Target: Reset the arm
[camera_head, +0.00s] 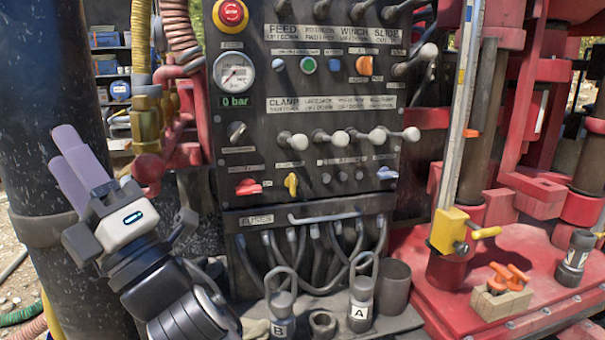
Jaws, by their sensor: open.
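My gripper (75,165) is at the left of the head view, in front of the dark vertical pipe. Its two pale purple fingers point up and to the left. They look parallel and partly overlap from this angle. I see nothing between them. The white wrist housing (125,225) and my black arm links (175,295) run down to the bottom edge. The gripper is to the left of the control panel (325,185) and appears apart from it.
The panel has a red stop button (231,13), a gauge (234,72), knobs and levers. Below stand weights B (283,322) and A (361,308) beside a grey cup (395,287). A red platform (480,255) at right carries a wooden block (501,301) with orange-handled items.

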